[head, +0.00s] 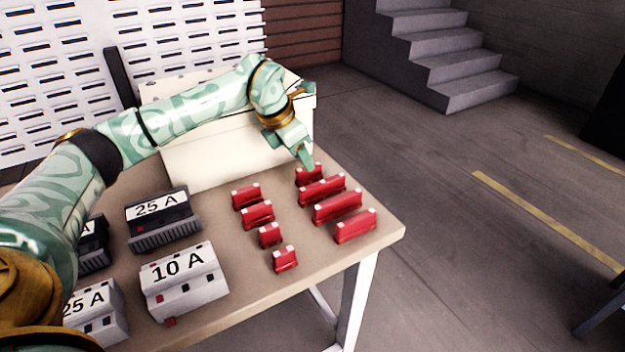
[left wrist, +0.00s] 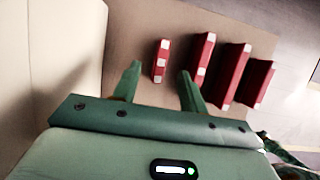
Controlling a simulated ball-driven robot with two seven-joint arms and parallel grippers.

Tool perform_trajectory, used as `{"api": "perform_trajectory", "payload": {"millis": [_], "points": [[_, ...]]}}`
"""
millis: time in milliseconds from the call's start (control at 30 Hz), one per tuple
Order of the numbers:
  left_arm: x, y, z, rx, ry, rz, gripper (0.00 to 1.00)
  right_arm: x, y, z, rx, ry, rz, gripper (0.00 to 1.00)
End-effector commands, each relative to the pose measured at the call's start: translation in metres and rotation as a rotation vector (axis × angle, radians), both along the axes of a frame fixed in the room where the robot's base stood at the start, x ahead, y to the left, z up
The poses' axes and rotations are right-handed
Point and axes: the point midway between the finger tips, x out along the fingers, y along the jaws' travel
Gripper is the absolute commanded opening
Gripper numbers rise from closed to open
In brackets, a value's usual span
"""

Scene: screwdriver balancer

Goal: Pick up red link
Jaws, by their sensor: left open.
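Several red links with pale ends lie in two rows on the table. The farthest link of the right row (head: 309,175) is right below my left gripper (head: 304,160). In the left wrist view this small red link (left wrist: 160,61) lies ahead of and between the two green fingertips of my left gripper (left wrist: 160,72). The gripper is open and empty. Beside it stand longer red links, the nearest one (left wrist: 203,60) close to the right fingertip. The left row holds smaller red links, such as the one at the front (head: 285,259). My right gripper is not in view.
The tan table (head: 225,317) also carries a grey 10 A block (head: 185,285) and a dark 25 A block (head: 160,222) on the left. A cream box (head: 215,150) stands behind the links, close to my left arm. The table's right edge is near the right row.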

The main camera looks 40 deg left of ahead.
Motion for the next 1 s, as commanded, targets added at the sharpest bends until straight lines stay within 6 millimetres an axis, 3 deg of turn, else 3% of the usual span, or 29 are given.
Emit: {"api": "perform_trajectory", "payload": {"millis": [333, 667, 833, 1000], "points": [[0.017, -0.007, -0.047, 0.0, 0.005, 0.0, 0.43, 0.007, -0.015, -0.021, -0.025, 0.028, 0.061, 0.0], [0.021, -0.009, -0.05, 0.0, -0.003, -0.001, 0.43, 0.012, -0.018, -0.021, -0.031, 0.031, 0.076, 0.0], [0.021, -0.009, -0.05, 0.0, -0.003, -0.001, 0.01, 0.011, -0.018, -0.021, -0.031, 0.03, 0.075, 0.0], [0.021, -0.009, -0.05, 0.0, -0.002, -0.001, 0.0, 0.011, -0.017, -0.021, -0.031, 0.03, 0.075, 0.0]]}}
